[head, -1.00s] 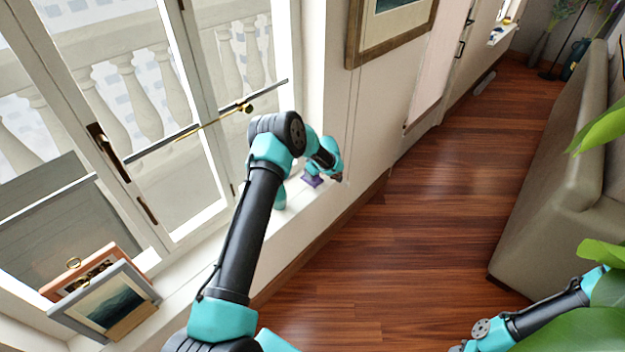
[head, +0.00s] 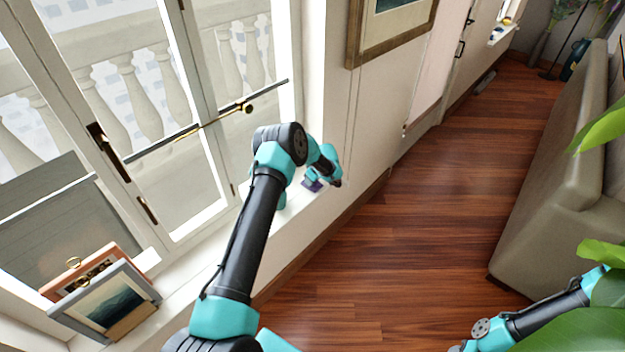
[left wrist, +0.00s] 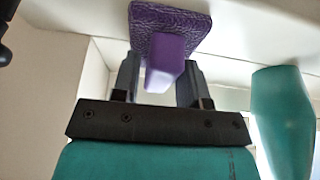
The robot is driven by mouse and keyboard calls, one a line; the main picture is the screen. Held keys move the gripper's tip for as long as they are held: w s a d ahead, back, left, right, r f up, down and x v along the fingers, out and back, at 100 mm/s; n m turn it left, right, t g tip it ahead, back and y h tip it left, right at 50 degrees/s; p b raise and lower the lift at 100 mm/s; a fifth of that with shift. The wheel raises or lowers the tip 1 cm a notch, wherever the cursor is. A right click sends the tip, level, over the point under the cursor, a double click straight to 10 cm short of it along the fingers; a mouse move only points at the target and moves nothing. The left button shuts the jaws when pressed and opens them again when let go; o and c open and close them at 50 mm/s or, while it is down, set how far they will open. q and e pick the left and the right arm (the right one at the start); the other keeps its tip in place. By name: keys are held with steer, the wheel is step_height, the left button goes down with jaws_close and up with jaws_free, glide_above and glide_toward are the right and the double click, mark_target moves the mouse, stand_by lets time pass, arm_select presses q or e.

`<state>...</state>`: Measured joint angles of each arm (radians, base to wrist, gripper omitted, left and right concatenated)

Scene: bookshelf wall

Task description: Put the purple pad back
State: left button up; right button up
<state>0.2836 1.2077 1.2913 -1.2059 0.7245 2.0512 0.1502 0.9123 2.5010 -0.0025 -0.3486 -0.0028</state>
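The purple pad (head: 311,186) is on the white window sill, partly hidden by my left arm. In the left wrist view the pad (left wrist: 190,22) shows a textured flat base and a smooth block-shaped grip. My left gripper (left wrist: 160,70) has one finger on each side of this grip. A narrow gap shows beside the grip, so the fingers look open around it. In the head view my left gripper's fingers are hidden behind its wrist. My right gripper (head: 462,347) is at the bottom edge, mostly cut off, far from the pad.
Two small framed pictures (head: 104,300) lean on the near end of the sill (head: 290,215). The window frame (head: 225,165) rises beside it, and a large frame (head: 388,30) hangs on the wall. A sofa (head: 560,180) and leaves (head: 600,255) are at the right. The wooden floor is clear.

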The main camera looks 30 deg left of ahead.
arm_select(q)
steer(key=shift+o, duration=1.1)
steer(key=shift+r, duration=0.1)
steer(key=w+v, duration=0.1)
steer(key=v, duration=1.1)
steer(key=shift+s, duration=0.45)
